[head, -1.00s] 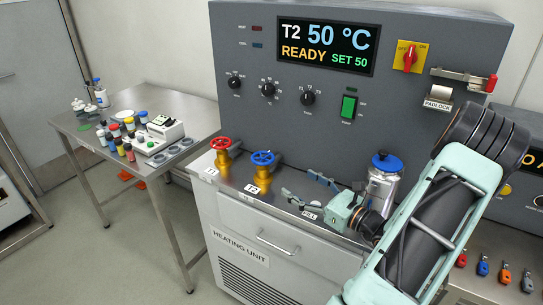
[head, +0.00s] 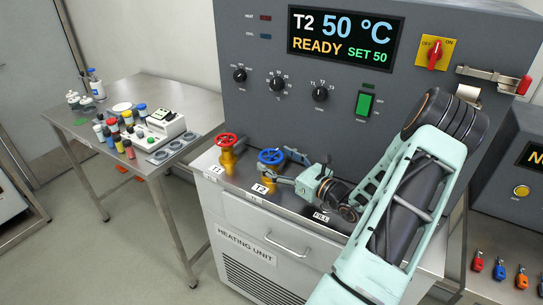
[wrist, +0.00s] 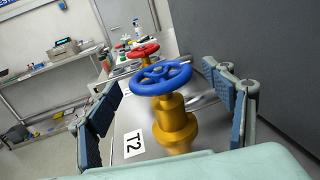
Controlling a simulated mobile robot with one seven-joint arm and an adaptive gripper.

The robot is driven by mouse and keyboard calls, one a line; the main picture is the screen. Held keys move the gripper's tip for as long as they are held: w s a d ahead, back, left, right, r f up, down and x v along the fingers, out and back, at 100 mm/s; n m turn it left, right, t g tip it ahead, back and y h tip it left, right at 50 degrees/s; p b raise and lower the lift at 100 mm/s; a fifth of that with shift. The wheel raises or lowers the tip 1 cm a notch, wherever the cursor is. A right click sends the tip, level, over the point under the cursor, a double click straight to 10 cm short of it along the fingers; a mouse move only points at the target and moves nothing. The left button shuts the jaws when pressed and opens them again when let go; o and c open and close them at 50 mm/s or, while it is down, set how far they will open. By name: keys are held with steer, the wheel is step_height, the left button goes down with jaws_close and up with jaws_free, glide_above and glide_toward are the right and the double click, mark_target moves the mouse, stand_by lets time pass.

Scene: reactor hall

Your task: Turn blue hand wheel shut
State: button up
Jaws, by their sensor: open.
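The blue hand wheel (head: 271,157) sits on a yellow valve body at the T2 label (head: 260,189), on top of the heating unit. In the wrist view the blue wheel (wrist: 161,77) is upright on its yellow stem, between my two fingers and a little beyond them. My gripper (head: 284,167) is open, with one finger on each side of the wheel; it also shows in the wrist view (wrist: 165,115). I cannot tell whether either finger touches the wheel. In the head view the fingers partly hide the valve's lower right side.
A red hand wheel (head: 228,140) stands just left at T1. The grey control panel (head: 270,110) rises close behind, with a display reading T2 50 °C READY. A side table (head: 95,110) with bottles stands left. Open floor lies between.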

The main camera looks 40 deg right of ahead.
steer(key=shift+w+a, duration=0.15)
steer(key=shift+w, duration=0.95)
steer(key=c, duration=1.2)
